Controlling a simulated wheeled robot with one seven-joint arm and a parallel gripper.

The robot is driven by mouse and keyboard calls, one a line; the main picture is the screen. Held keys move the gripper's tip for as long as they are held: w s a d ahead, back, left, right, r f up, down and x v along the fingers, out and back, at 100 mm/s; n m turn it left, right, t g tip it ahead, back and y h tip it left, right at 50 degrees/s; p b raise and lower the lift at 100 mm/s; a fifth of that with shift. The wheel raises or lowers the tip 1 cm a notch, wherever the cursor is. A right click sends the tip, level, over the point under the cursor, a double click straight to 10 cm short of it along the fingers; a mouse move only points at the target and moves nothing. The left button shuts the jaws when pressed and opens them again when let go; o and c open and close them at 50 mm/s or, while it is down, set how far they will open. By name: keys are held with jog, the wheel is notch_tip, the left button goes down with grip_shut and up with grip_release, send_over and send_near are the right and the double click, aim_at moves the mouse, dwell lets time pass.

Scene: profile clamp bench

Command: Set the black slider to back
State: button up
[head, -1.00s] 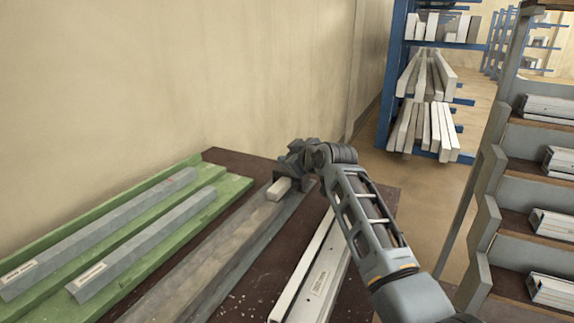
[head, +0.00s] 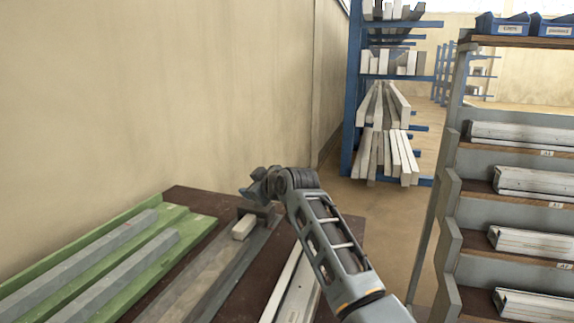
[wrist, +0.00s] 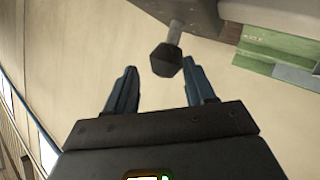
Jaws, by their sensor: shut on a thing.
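A black knob (wrist: 165,61) on a grey shaft, which I take for the black slider, shows in the wrist view. My gripper (wrist: 160,76) has one finger on each side of it and is shut on it. In the head view my gripper (head: 256,186) is at the far end of a grey clamp rail (head: 205,272). A dark end block (head: 262,211) and a pale block (head: 243,227) sit just below it on the rail. The knob itself is hidden by my gripper in the head view.
A green rack (head: 190,226) with grey profiles lies left of the rail. A pale profile (head: 287,290) lies right of it on the dark bench top (head: 345,232). A shelf unit (head: 447,220) stands at right, a blue rack (head: 352,90) behind. A wall closes the left.

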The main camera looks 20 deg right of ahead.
jog(key=s+d+r, duration=0.5)
jog(key=d+r, duration=0.4)
jog(key=d, duration=0.1)
jog(key=shift+s+d, duration=0.2)
jog(key=shift+s, duration=0.15)
jog(key=shift+r, duration=0.1)
